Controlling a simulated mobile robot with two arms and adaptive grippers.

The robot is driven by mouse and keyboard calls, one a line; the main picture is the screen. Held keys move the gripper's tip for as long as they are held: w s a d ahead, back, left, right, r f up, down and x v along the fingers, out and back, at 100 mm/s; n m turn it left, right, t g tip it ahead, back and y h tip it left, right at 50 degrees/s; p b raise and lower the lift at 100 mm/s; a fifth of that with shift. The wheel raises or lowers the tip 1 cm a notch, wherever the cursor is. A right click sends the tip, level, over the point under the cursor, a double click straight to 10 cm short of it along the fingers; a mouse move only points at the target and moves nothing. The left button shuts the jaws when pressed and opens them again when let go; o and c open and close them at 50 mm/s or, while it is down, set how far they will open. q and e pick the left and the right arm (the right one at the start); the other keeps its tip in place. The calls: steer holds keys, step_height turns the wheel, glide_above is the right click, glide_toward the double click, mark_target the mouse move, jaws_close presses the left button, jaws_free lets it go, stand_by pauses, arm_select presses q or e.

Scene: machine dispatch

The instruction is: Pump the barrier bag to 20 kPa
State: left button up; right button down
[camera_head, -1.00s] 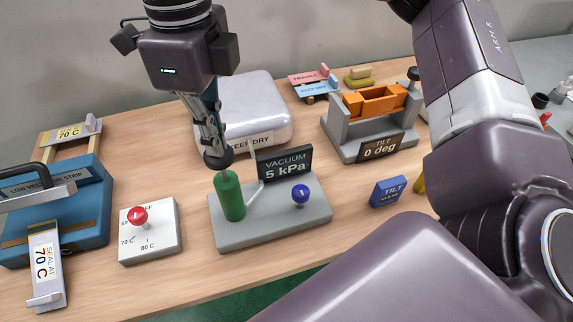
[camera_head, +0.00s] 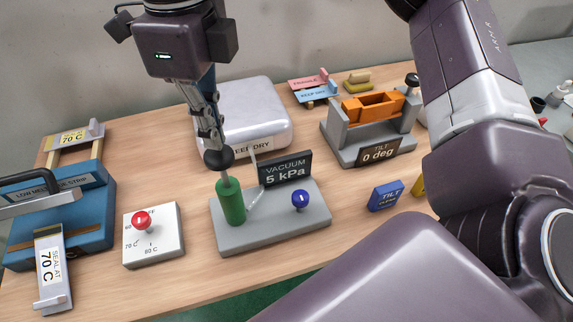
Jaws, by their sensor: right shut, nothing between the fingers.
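The vacuum pump stand (camera_head: 290,230) is a grey base with a green cylinder (camera_head: 231,204), a blue knob (camera_head: 299,199) and a black display (camera_head: 285,169) reading VACUUM 5 kPa. A puffed, pale silvery package (camera_head: 262,105), which looks like the barrier bag, lies behind it; its label is partly hidden and ends in DRY. My right gripper (camera_head: 218,158) is shut and points down right above the green cylinder. My left gripper is not in view.
Left stand a white dial box (camera_head: 166,245) with a red knob and a blue strip sealer (camera_head: 85,225). Behind right is a grey tilt stand (camera_head: 350,148) with an orange cradle, reading 0 deg.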

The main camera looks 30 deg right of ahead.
mark_target(218, 153)
steer(key=shift+f, duration=0.2)
steer(key=shift+f+b, duration=1.95)
steer(key=shift+r, duration=0.2)
steer(key=shift+r+p, duration=2.25)
steer(key=shift+r, duration=1.2)
